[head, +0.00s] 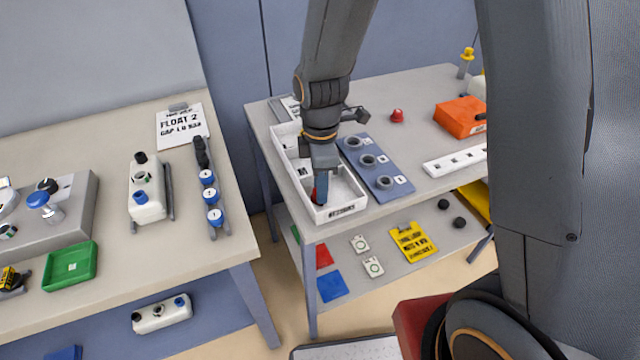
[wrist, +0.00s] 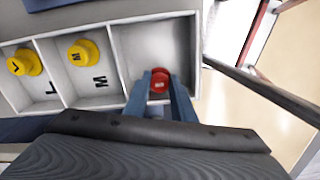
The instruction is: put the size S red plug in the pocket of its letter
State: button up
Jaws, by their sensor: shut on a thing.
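My gripper (wrist: 160,90) is shut on the red plug (wrist: 160,75), which shows between the two fingertips in the wrist view. The plug is over or in the right-hand compartment of the white divided tray (wrist: 152,20), near that pocket's near wall; I cannot tell whether it touches the floor. No letter shows in this pocket. The middle pocket has an M and a yellow plug (wrist: 83,53); the left pocket has an L and another yellow plug (wrist: 24,62). In the head view my gripper (head: 320,190) reaches down into the front end of the tray (head: 347,211).
A blue-grey plate (head: 376,168) with several ring fittings lies right of the tray. Another red plug (head: 397,116) stands behind it, near an orange box (head: 460,117). A white strip (head: 455,160) lies at the right. The tray's front end is near the table edge.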

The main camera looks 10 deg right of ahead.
jog(key=shift+f, duration=0.15)
jog(key=o, duration=1.1)
jog(key=shift+c, duration=0.2)
notch_tip(320, 180, up, 12)
jog(key=b, duration=0.3)
jog(key=s+d+f+m, duration=0.2)
jog(key=d+m, duration=0.4)
jog(key=m, duration=0.3)
jog(key=s+d+f+m+t, duration=0.1)
jog(key=s+d+f+m, duration=0.2)
jog(key=m, duration=0.6)
jog(key=shift+s+d, duration=1.3)
jog(key=shift+d, duration=0.4)
